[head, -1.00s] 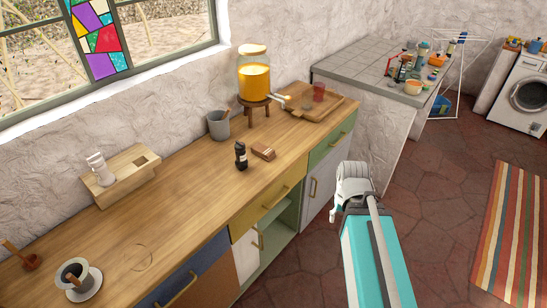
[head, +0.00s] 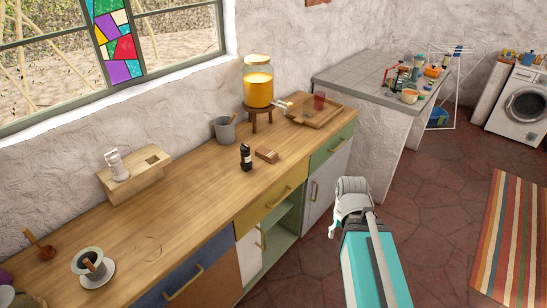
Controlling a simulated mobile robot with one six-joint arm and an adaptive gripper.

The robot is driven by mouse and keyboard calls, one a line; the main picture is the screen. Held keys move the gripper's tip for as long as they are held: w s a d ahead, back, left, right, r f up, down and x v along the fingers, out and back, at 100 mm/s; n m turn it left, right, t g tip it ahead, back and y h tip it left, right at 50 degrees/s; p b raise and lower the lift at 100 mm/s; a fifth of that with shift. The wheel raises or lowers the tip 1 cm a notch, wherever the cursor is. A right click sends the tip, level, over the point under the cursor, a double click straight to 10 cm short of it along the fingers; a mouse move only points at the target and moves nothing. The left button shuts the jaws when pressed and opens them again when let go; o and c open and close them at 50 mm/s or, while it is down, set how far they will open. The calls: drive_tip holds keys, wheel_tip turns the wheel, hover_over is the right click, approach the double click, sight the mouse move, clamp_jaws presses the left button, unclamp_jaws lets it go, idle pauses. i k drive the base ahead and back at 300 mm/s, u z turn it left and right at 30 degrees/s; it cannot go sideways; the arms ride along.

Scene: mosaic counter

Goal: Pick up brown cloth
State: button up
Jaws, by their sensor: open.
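The brown cloth (head: 266,155) looks like a small folded block lying flat on the wooden counter, just right of a dark bottle (head: 246,157). My gripper (head: 333,228) is in front of the counter, over the floor, to the right of and lower in the picture than the cloth. It is open and apart from the cloth, and I see nothing in it. Its fingers point down and are partly hidden by its own body.
A juice dispenser (head: 258,83) on a stand, a grey cup (head: 224,130) and a wooden tray (head: 318,112) stand behind the cloth. A wooden block (head: 134,177) and a cup on a saucer (head: 97,274) are to the left. The counter between is mostly clear.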

sight(268, 155)
drive_tip(key=u, duration=0.1)
drive_tip(key=i, duration=0.95)
